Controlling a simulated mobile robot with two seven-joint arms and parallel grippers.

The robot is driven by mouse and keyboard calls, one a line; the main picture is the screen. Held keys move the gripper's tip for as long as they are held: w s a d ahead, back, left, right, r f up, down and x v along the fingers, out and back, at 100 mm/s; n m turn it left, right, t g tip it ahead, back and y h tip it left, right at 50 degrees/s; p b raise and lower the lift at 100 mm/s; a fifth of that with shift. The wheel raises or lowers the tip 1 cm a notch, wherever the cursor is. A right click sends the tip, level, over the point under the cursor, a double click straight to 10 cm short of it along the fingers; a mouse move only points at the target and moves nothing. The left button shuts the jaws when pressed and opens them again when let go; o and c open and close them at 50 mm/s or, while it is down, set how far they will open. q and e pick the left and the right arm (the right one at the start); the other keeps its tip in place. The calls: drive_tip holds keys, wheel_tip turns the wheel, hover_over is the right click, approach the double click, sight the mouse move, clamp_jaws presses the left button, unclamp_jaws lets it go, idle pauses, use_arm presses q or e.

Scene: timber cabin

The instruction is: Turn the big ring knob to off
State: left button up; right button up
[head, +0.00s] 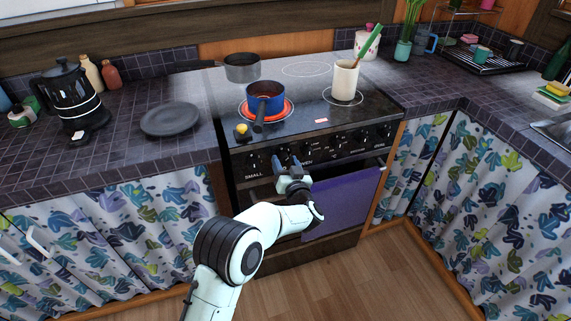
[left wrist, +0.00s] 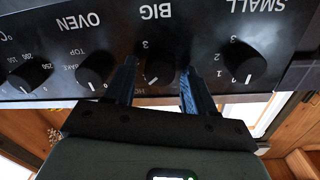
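The stove's control panel (head: 325,150) carries a row of black knobs. In the left wrist view, which is upside down, the big ring knob (left wrist: 160,66) sits by the word BIG, between the SMALL knob (left wrist: 243,62) and the OVEN knob (left wrist: 97,69). A white mark shows on its picture-lower side; its exact setting is hard to read. My left gripper (left wrist: 160,88) is open, one finger on each side of the big knob, with small gaps seen. In the head view my left gripper (head: 290,166) is at the panel. My right gripper is out of view.
A blue pot (head: 265,92) stands on a glowing red ring (head: 286,113). A grey pan (head: 242,67) and a cream utensil jar (head: 344,80) stand on the stove. A purple towel (head: 345,203) hangs on the oven front below the panel.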

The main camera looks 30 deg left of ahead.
use_arm(q)
drive_tip(key=c, duration=0.7)
drive_tip(key=shift+c, duration=0.2)
drive_tip(key=n+b, duration=0.1)
drive_tip(key=n, duration=0.2)
drive_tip(key=shift+f, duration=0.15)
drive_tip(key=n+b, duration=0.3)
drive_tip(key=n, duration=0.2)
drive_tip(key=shift+n+b, duration=0.55)
drive_tip(key=shift+n, duration=0.65)
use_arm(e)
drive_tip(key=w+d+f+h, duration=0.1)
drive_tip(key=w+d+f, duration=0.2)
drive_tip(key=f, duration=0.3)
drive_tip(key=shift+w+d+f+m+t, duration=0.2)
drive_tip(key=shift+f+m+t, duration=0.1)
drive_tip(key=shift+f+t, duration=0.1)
use_arm(q)
drive_tip(key=o, duration=1)
